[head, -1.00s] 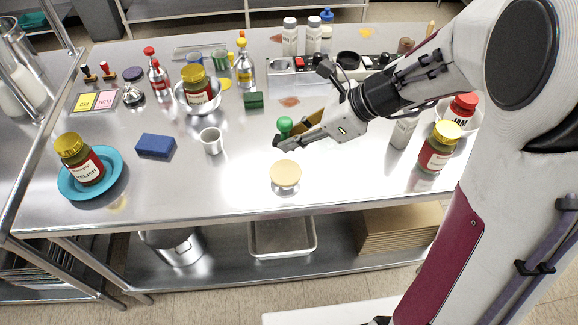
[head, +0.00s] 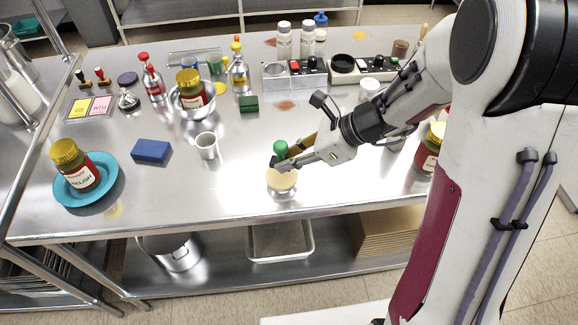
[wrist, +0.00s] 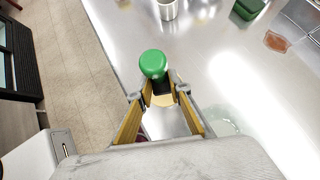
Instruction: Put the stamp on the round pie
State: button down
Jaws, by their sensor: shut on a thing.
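The stamp with a round green knob (head: 280,148) is held at the tips of my gripper (head: 283,162). Its knob also shows in the wrist view (wrist: 153,63), just beyond the fingertips (wrist: 158,88). My gripper is shut on it. The round pie (head: 282,183) is a tan disc on a small silver stand near the table's front edge. The stamp is directly over or at the far side of the pie in the head view. A tan patch of the pie (wrist: 163,100) shows between the fingers. The stamp's lower end is hidden, so I cannot tell whether it touches the pie.
A metal cup (head: 207,145) and a blue block (head: 151,151) stand to the left. A relish jar sits on a teal plate (head: 112,186) farther left. Two other stamps (head: 100,75) stand by the coloured pads at the back left. A jar (head: 428,152) is partly behind my arm.

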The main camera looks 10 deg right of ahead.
jog(key=shift+f, duration=1.75)
jog(key=shift+f, duration=0.15)
jog(key=c, duration=1.8)
grip_release()
jog(key=shift+c, duration=0.2)
jog(key=shift+r, duration=0.25)
jog(key=v, duration=0.7)
jog(key=shift+d, duration=0.2)
jog(key=shift+s+r, duration=0.1)
jog(key=shift+r, duration=0.05)
